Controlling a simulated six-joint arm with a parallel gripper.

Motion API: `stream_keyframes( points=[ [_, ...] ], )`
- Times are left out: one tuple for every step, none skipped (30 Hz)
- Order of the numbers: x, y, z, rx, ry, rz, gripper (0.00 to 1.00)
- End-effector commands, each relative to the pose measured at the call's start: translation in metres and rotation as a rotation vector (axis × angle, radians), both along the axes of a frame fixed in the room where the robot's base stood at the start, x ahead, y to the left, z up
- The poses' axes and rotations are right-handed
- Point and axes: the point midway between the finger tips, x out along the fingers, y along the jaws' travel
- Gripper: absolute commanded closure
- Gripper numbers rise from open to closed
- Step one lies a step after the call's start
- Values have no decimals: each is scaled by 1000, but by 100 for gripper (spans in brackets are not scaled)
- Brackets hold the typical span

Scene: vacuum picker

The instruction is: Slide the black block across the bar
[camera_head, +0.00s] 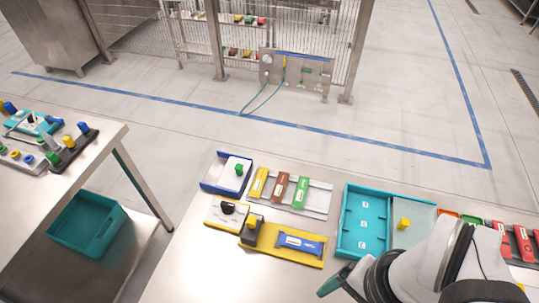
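A dark block (249,236) with a yellow part sits at the left end of a yellow tray (268,247) on the steel table. A blue bar (312,247) with a white label lies along the tray to its right. A small black piece (228,208) stands on a white plate just behind and left of that block; I cannot tell for certain which is the task's black block. My white and black arm fills the bottom right. A dark teal tip (336,281), apparently my gripper, is right of and below the yellow tray, apart from it. Its opening cannot be made out.
A holder (322,202) with yellow, brown and green pieces lies behind the yellow tray. A teal tray (350,240) stands to the right, close to my arm. A blue-edged tray (212,187) with a green knob is behind left. The table's front left is clear.

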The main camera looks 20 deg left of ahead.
Motion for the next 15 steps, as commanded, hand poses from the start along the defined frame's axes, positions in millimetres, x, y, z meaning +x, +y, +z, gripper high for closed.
stream_keyframes(
  points=[
    [0, 0, 0, 0, 0, 0, 20],
    [0, 0, 0, 0, 0, 0, 20],
    [0, 0, 0, 0, 0, 0, 20],
    [0, 0, 0, 0, 0, 0, 20],
    [0, 0, 0, 0, 0, 0, 20],
    [0, 0, 0, 0, 0, 0, 20],
    [0, 0, 0, 0, 0, 0, 20],
    [0, 0, 0, 0, 0, 0, 25],
    [4, 1, 2, -2, 0, 9, 33],
    [11, 3, 5, -7, 3, 28, 38],
    [22, 8, 9, -15, 5, 53, 43],
    [42, 18, 16, -30, 7, 101, 48],
    [61, 29, 20, -44, 5, 145, 48],
    [80, 44, 23, -58, 4, 189, 48],
    [104, 68, 24, -79, -2, 249, 48]
  ],
)
